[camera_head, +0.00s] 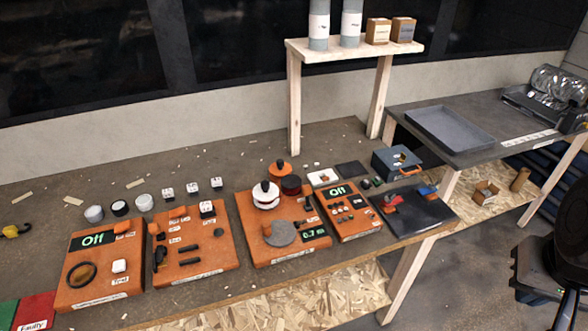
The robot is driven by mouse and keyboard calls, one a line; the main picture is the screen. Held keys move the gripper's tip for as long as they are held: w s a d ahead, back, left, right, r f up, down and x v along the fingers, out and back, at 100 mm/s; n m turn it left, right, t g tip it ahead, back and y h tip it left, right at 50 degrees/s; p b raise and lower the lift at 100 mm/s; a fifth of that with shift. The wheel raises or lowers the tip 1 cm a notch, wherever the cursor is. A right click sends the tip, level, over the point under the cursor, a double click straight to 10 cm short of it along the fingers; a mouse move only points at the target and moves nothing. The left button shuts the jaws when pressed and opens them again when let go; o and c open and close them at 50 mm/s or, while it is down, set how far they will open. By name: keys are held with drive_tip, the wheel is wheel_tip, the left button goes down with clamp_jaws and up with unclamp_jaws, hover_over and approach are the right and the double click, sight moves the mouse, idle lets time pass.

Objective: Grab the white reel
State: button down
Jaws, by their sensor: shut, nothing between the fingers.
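A white reel-like round piece with a black knob on top (266,196) sits on the back part of an orange panel box (258,228) near the middle of the bench. An orange round piece with a black knob (280,169) stands just behind it, and a dark round piece (291,185) is close on its right. A grey disc (281,233) lies in front of it on the same box. Nothing covers the white piece from above. My gripper is not recognisable in this view.
Orange boxes with displays stand left (95,265) and right (346,210). Small white and black cylinders (144,202) and labelled cubes (192,187) line the bench behind. A wooden shelf (350,51) holds tubes and boxes. A grey tray (450,129) lies on the right-hand table.

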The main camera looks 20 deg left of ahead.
idle(0.3)
drive_tip(key=shift+c, duration=0.9)
unclamp_jaws()
drive_tip(key=w+a+f+m+y, duration=0.2)
drive_tip(key=w+a+m+y, duration=0.25)
drive_tip(key=a, duration=0.65)
drive_tip(key=w+a+f+m+y, duration=0.25)
drive_tip(key=w+a, duration=0.35)
drive_tip(key=a, duration=0.5)
drive_tip(key=w+a+f+m+y, duration=0.1)
drive_tip(key=w+a+m+y, duration=0.4)
drive_tip(key=a, duration=0.6)
drive_tip(key=m+t, duration=0.4)
drive_tip(key=m, duration=0.7)
approach(266, 191)
drive_tip(key=shift+w+a+f, duration=0.75)
drive_tip(key=shift+a+f, duration=0.15)
drive_tip(key=shift+f, duration=0.15)
